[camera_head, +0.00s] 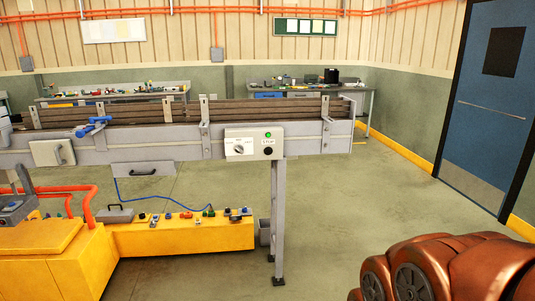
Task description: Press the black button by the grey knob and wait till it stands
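A light control box (254,143) is fixed to the side of the conveyor, near its right end. The round black button (268,151) is on the right of the box, under a small dark label that seems to read STOP. The grey knob (239,149) is to its left, with small markings around it. A green lamp (268,135) glows above the label. Nothing touches the button. My copper-coloured arm shows at the lower right, well apart from the box. My gripper is out of view.
The grey conveyor (180,143) with brown rollers spans the left and middle, on a grey leg (278,220). A yellow bench (185,237) with small parts stands below left. The floor right of the leg is clear, up to a blue door (490,110).

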